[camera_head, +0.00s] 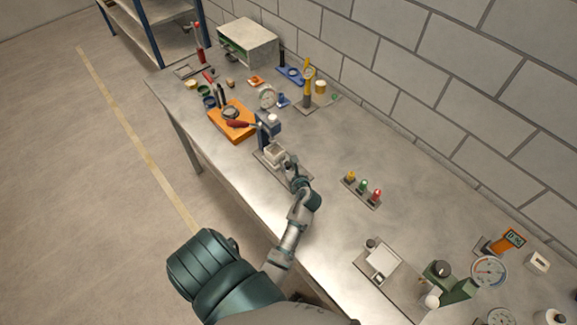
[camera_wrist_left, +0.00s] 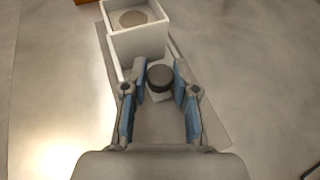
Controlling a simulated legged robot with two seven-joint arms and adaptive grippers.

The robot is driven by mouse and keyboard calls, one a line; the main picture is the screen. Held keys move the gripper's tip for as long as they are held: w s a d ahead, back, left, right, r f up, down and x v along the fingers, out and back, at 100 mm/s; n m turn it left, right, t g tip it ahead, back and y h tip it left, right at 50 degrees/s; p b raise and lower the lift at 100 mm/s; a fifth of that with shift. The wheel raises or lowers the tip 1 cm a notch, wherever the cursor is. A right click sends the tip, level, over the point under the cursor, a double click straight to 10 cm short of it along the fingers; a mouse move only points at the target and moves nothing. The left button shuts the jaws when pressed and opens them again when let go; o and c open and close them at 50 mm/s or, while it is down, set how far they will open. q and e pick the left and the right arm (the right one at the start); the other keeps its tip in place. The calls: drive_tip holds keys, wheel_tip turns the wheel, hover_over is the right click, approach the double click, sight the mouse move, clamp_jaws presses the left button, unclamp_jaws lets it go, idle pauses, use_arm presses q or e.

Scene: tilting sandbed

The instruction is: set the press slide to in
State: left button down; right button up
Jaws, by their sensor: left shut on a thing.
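The press (camera_head: 268,124) with its dark blue body and red-handled lever stands near the front of the grey bench. Its slide, an open white box (camera_head: 276,156), sits on a flat grey base plate below the press head. In the left wrist view the white box (camera_wrist_left: 140,43) is at the top, with a round brownish disc inside it. A dark round knob (camera_wrist_left: 160,76) stands on the near side of the box. My left gripper (camera_wrist_left: 160,85) has its fingers on both sides of this knob and is shut on it. It also shows in the head view (camera_head: 294,180). My right gripper is not in view.
An orange tray (camera_head: 246,130) lies left of the press. A strip with yellow, green and red buttons (camera_head: 362,190) is to the right. A grey box (camera_head: 248,42) stands at the back, gauges (camera_head: 488,271) at lower right. The bench between the press and button strip is clear.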

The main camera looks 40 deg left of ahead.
use_arm(q)
drive_tip(key=shift+f, duration=0.2)
drive_tip(key=p, duration=0.1)
drive_tip(key=a+p, duration=0.1)
drive_tip(key=p, duration=0.1)
drive_tip(key=shift+a+r, duration=0.2)
drive_tip(key=shift+r, duration=0.15)
drive_tip(key=shift+w+a+f, duration=0.15)
drive_tip(key=shift+a, duration=0.3)
drive_tip(key=c, duration=1)
unclamp_jaws()
drive_tip(key=shift+o, duration=0.5)
drive_tip(key=shift+a+f, duration=0.15)
drive_tip(key=shift+d, duration=0.25)
drive_tip(key=v, duration=1.1)
drive_tip(key=shift+d, duration=0.25)
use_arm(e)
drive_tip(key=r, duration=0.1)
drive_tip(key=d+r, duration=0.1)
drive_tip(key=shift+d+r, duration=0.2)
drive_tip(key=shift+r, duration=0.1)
use_arm(q)
drive_tip(key=shift+a, duration=0.1)
